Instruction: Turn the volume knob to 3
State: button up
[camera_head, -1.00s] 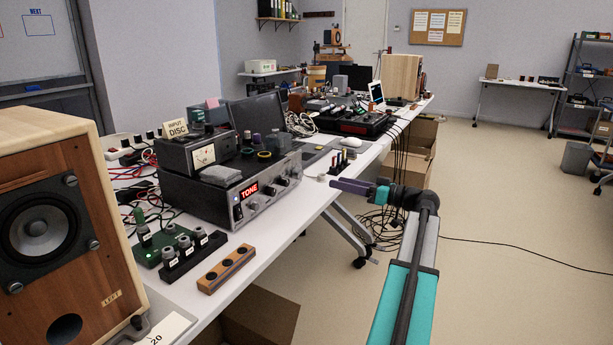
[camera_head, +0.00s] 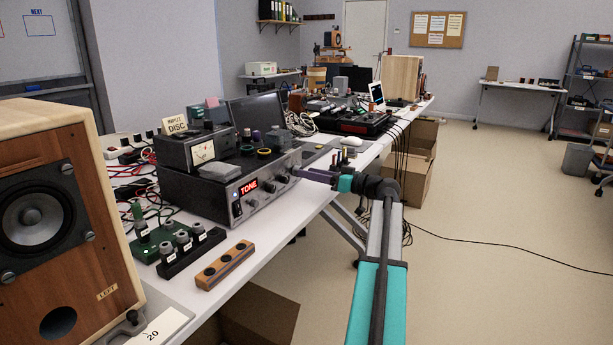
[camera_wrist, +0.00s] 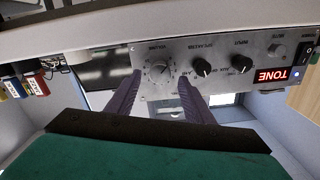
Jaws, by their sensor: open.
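The wrist view shows the panel upside down, with a scale around the knob too small to read. My gripper (camera_wrist: 160,79) is open, one purple finger on each side of the knob; I cannot tell how far the tips are from the panel. In the head view my gripper (camera_head: 296,171) reaches the right end of the amplifier front and hides the knob. Black speaker (camera_wrist: 202,68) and input (camera_wrist: 241,64) knobs sit beside it.
A red TONE display (camera_wrist: 271,75) is lit on the panel. A wooden speaker (camera_head: 105,235) stands at the left, with a wooden block (camera_head: 225,267) on the white table (camera_head: 265,250). The floor to the right is mostly open, with a black cable.

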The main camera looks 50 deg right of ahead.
jog(key=shift+x, duration=1.15)
jog(key=c, duration=1.1)
jog(key=shift+o, duration=0.2)
